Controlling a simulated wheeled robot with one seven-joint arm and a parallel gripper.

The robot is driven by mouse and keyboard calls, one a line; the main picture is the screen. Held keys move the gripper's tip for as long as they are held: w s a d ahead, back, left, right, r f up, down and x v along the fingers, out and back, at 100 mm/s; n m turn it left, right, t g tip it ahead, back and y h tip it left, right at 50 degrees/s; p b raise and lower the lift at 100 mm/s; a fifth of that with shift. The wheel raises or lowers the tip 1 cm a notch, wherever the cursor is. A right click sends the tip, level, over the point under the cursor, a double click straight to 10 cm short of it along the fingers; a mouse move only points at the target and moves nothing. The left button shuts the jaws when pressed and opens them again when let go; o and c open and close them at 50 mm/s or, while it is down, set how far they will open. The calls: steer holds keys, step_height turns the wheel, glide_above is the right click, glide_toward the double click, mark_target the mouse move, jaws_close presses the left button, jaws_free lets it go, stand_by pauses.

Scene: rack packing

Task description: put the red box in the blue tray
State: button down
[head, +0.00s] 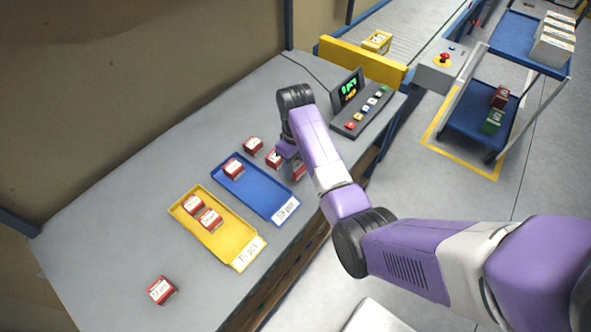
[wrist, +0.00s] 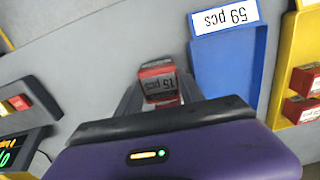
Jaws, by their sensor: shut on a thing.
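My gripper (wrist: 160,88) is shut on a red box (wrist: 160,80) with a white label reading "15 pcs"; the box sits between the two fingers. In the head view the held red box (head: 298,169) is just right of the blue tray (head: 262,196), outside it and partly covered by my gripper (head: 289,152). I cannot tell whether it touches the table. The blue tray shows in the wrist view (wrist: 228,70) right of my gripper, with a "59 pcs" label. Another red box (head: 233,168) lies in its far end. Two more red boxes (head: 253,145) (head: 273,158) stand beside it on the table.
A yellow tray (head: 236,232) with two red boxes (head: 209,218) lies left of the blue tray. A lone red box (head: 160,290) is at the table's near left. A button console (head: 361,105) with a display stands right of my gripper. The table's far left is clear.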

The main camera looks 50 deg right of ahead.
step_height(320, 180, up, 10)
steer(key=shift+w+f+p, duration=0.1)
steer(key=shift+f+p, duration=0.05)
steer(key=shift+p, duration=0.75)
steer(key=shift+r+p, duration=0.8)
steer(key=shift+r, duration=2.85)
steer(key=b, duration=0.5)
glide_above(251, 186)
steer(key=shift+n, duration=0.4)
step_height(251, 186, down, 14)
steer(key=shift+f, duration=2.6)
steer(key=shift+f, duration=0.15)
